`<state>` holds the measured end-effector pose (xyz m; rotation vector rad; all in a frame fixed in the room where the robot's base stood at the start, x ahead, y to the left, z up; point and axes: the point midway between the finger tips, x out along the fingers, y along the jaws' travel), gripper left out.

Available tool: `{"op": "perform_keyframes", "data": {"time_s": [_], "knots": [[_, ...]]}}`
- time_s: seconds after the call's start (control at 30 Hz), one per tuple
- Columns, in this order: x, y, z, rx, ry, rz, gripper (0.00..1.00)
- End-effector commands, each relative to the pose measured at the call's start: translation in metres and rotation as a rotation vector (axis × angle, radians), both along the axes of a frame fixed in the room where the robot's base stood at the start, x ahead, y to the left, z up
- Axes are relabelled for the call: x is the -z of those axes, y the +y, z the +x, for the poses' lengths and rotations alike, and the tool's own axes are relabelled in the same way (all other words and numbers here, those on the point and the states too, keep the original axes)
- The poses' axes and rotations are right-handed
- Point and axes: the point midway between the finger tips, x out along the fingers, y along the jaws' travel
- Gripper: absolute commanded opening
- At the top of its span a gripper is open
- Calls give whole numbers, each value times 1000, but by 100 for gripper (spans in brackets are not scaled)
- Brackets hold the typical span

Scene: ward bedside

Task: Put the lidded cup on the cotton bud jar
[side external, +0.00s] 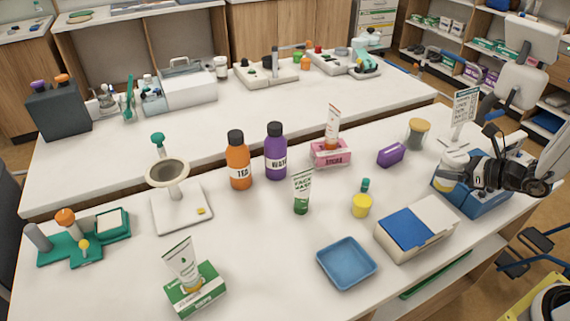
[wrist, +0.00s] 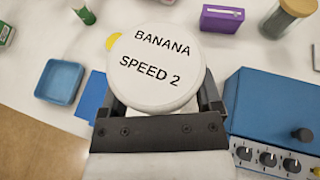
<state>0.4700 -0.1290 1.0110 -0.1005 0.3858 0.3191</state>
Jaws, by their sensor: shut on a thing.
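The lidded cup (wrist: 158,68) fills the middle of the wrist view. Its round white top reads "BANANA SPEED 2". My gripper (wrist: 160,105) is shut on it, with a dark finger on each side; the top hides most of the cup's body. In the side view the white cup (side external: 453,162) is at my gripper (side external: 462,170), in front of and above the blue device. The cotton bud jar (side external: 417,134), a clear jar with a tan top, stands upright on the table behind and left of my gripper. It also shows at the top right of the wrist view (wrist: 286,18).
The blue device with knobs (side external: 484,200) stands under my gripper. A white-and-blue box (side external: 418,228), a blue tray (side external: 346,263), a yellow bottle (side external: 361,206) and a purple box (side external: 390,154) stand nearby. A sign on a stand (side external: 464,108) is right of the jar.

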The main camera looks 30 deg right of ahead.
Motion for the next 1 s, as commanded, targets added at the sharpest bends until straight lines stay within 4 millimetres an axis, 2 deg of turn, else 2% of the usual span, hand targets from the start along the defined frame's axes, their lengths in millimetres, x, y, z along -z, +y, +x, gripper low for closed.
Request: {"op": "perform_keyframes", "data": {"time_s": [0.17, 0.37, 0.7, 0.83, 1.0], "knots": [[-5, -17, 18, 17, 3, -3, 7], [-18, -50, 50, 56, 12, -3, 7], [-62, -115, 111, 165, 12, -3, 7], [-79, -134, 128, 207, 6, 0, 7], [-93, -148, 140, 239, -1, 2, 7]]}}
